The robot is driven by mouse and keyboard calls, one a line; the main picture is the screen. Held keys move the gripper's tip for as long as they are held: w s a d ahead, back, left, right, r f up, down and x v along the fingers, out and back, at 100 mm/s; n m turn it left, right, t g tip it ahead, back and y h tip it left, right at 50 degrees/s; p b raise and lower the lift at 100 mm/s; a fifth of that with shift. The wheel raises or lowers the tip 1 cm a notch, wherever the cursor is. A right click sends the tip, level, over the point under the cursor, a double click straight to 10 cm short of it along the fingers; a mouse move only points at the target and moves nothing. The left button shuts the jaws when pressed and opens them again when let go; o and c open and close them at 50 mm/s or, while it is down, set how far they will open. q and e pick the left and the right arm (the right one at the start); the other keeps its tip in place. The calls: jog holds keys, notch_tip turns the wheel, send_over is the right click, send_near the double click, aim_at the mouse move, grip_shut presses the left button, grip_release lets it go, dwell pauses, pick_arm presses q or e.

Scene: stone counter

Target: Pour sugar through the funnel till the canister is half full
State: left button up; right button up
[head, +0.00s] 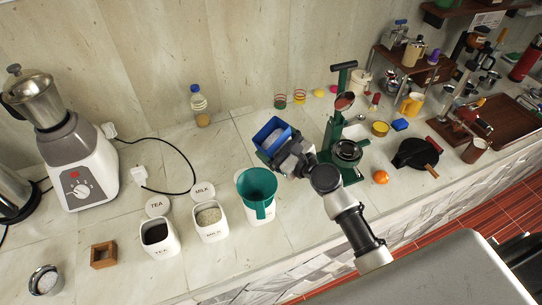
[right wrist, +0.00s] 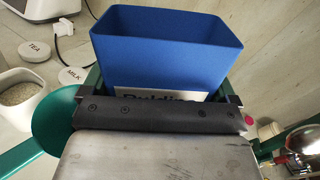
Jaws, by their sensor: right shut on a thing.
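My right gripper (head: 284,146) is shut on a blue open-topped container (head: 270,131), held up behind and right of the funnel. In the right wrist view the container (right wrist: 178,42) is large and roughly upright, with a partly hidden label on its near side; its bottom and any sugar inside cannot be made out. The teal funnel (head: 257,184) sits in the mouth of a white canister (head: 261,214) on the counter. The funnel also shows at the left of the right wrist view (right wrist: 62,118). The canister's fill level is hidden. My left gripper is out of view.
Open white canisters marked tea (head: 160,246) and milk (head: 211,232) stand left of the funnel, lids behind them. A green lever press (head: 341,120) stands close right of my gripper. An orange fruit (head: 381,177) and black pan (head: 415,153) lie farther right.

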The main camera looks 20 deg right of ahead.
jog(key=shift+w+d+r+n+b, duration=0.15)
jog(key=shift+d+n+b, duration=0.15)
jog(key=shift+n, duration=0.5)
jog(key=shift+n, duration=0.3)
jog(key=shift+d+n+b, duration=0.1)
jog(key=shift+n+b, duration=0.2)
jog(key=shift+b, duration=0.05)
jog(key=shift+n, duration=0.4)
jog(key=shift+w+d+f+n+b, duration=0.1)
jog(key=shift+f+n+b, duration=0.15)
jog(key=shift+b, duration=0.2)
jog(key=shift+n, duration=0.25)
jog(key=shift+n+b, duration=0.3)
jog(key=shift+n, duration=0.1)
